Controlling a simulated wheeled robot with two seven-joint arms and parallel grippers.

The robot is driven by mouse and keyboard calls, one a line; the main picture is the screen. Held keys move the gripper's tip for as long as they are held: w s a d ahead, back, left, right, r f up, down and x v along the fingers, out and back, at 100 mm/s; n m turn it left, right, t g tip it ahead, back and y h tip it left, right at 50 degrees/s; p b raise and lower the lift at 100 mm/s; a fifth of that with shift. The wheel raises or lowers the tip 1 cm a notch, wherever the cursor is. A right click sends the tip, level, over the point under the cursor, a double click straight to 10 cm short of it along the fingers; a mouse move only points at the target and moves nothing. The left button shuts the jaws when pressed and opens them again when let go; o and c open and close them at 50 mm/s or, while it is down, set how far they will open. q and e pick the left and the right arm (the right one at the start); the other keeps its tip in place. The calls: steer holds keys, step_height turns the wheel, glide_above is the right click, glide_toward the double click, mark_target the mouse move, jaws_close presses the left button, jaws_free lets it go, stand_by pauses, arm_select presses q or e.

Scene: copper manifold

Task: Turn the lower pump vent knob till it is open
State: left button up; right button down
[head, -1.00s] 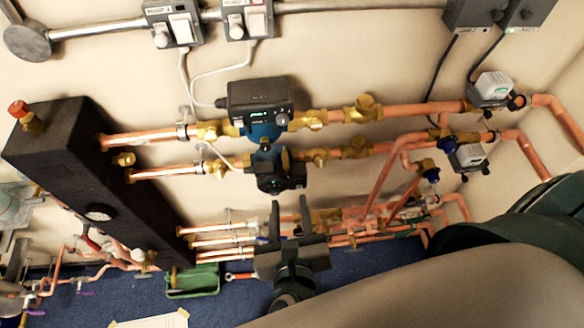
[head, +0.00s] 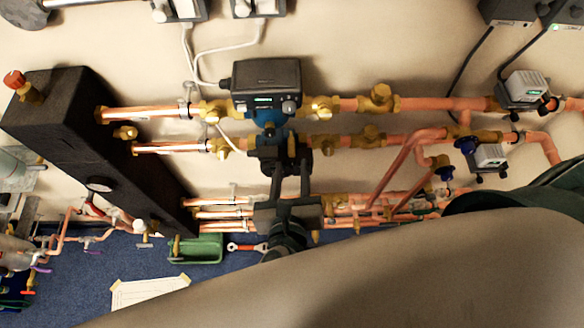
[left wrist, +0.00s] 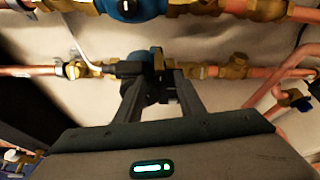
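The lower pump (head: 268,145) sits on the lower copper pipe line, a dark head with a little blue behind it. It also shows in the left wrist view (left wrist: 138,66). My left gripper (head: 290,168) reaches up from below, with its fingertips at the pump's underside. In the left wrist view my left gripper (left wrist: 162,88) has its two fingers apart, with a dark part of the pump between or just beyond the tips. I cannot make out the vent knob or whether the fingers touch it. My right gripper is out of view.
The upper pump (head: 265,85) with its lit display is just above. Copper pipes with brass valves (head: 378,98) run to both sides. A black header (head: 90,150) stands at the left. A green tray (head: 196,249) and a paper sheet (head: 150,290) lie on the blue floor.

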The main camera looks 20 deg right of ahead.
arm_select(q)
jaws_close()
steer(key=shift+d+m+t+y, duration=0.2)
steer(key=shift+m+y, duration=0.3)
steer(key=shift+m, duration=0.2)
steer(key=shift+d+m+t+y, duration=0.1)
steer(key=shift+m+t+y, duration=0.1)
steer(key=shift+m+y, duration=0.9)
steer(key=shift+m, duration=0.5)
steer(key=shift+t, duration=0.3)
steer(key=shift+o, duration=0.9)
jaws_free()
steer(key=shift+d, duration=0.1)
